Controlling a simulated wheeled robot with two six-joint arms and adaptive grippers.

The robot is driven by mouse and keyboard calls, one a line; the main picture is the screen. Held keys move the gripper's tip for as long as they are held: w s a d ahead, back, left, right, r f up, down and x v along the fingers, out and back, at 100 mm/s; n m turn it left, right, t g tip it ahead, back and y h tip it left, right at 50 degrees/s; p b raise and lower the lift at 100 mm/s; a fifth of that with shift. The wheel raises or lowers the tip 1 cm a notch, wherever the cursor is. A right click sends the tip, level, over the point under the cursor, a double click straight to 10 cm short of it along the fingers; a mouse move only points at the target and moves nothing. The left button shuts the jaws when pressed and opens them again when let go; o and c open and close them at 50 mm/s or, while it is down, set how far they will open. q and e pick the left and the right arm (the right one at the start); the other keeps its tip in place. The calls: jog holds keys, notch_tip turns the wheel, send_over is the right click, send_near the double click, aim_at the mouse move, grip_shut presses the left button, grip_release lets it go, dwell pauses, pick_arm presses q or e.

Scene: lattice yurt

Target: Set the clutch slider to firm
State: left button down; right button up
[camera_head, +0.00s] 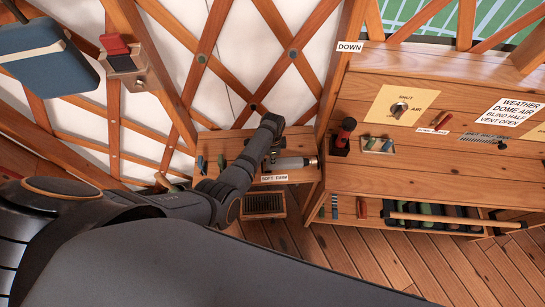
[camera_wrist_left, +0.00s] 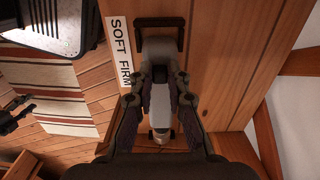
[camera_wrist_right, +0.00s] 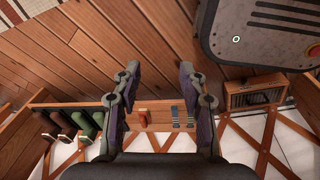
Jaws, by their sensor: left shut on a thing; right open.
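The clutch slider (camera_head: 294,163) is a grey, cylinder-like piece with a metal end, on a small wooden shelf above a white "SOFT FIRM" label (camera_head: 274,178). My left gripper (camera_head: 271,153) reaches it from above and is shut on it. In the left wrist view, the fingers close around its grey body (camera_wrist_left: 160,50), with the label (camera_wrist_left: 120,52) alongside. The fingers hide part of the slider, so its exact setting cannot be told. My right gripper (camera_wrist_right: 156,85) is open and empty in the right wrist view; it does not show in the head view.
A wooden bench (camera_head: 450,180) stands to the right, with a round dial (camera_head: 399,108), a red-topped black item (camera_head: 344,135) and a lower rack of rolls. A red-topped switch box (camera_head: 122,60) is on the lattice at upper left.

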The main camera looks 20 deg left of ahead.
pick_arm(q)
jog(key=c, duration=1.6)
grip_release()
jog(key=shift+s+a, duration=0.1)
jog(key=shift+a, duration=0.15)
jog(key=shift+o, duration=1.3)
jog(key=shift+a, duration=0.1)
jog(key=shift+o, duration=0.3)
jog(key=shift+r, duration=0.1)
notch_tip(320, 180, up, 12)
jog(key=shift+d, duration=0.2)
pick_arm(e)
jog(key=shift+s+a, duration=0.15)
jog(key=shift+a, duration=0.65)
